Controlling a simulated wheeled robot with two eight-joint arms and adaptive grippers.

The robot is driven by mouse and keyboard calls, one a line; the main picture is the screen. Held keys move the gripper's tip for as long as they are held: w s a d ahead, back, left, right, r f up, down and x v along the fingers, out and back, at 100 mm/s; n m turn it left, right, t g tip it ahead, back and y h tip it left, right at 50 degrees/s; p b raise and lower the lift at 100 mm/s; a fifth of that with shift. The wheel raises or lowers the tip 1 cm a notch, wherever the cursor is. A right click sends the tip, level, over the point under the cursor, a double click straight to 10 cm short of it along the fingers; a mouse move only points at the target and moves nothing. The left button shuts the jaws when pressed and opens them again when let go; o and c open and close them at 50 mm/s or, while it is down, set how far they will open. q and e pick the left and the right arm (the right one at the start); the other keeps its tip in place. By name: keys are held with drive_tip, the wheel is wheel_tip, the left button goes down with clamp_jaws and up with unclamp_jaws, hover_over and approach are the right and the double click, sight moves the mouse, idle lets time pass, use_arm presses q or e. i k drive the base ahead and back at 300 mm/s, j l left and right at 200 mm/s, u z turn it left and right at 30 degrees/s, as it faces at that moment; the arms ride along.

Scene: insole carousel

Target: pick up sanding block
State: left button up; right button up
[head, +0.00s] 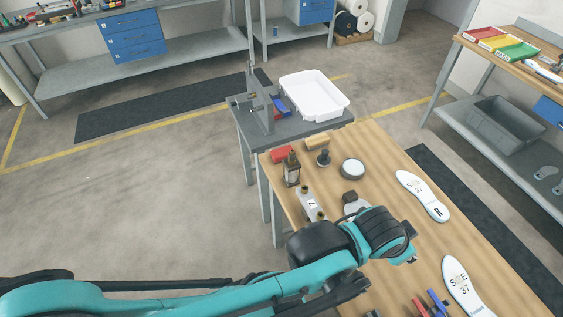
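I cannot tell for certain which piece is the sanding block. A tan block (316,143) and a red block (282,154) lie at the far left end of the wooden workbench (385,160). A small dark block (350,197) stands nearer, partly hidden behind my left arm. My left arm comes in low from the left over the bench's near part. Its gripper end (410,259) is by the right of the teal wrist, and its fingers are too hidden to read. My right gripper is not in view.
A lantern-like bottle (291,170), a dark knob (323,157) and a round tin (352,168) stand near the blocks. White insoles (423,195) lie at right. A grey side table (300,124) with a white tub (313,95) adjoins the bench.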

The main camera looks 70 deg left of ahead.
sight(277, 155)
drive_tip(key=k+u, duration=0.2)
drive_tip(key=u, duration=0.25)
drive_tip(key=k+j+u, duration=0.1)
drive_tip(key=u, duration=0.3)
drive_tip(key=k+j, duration=0.05)
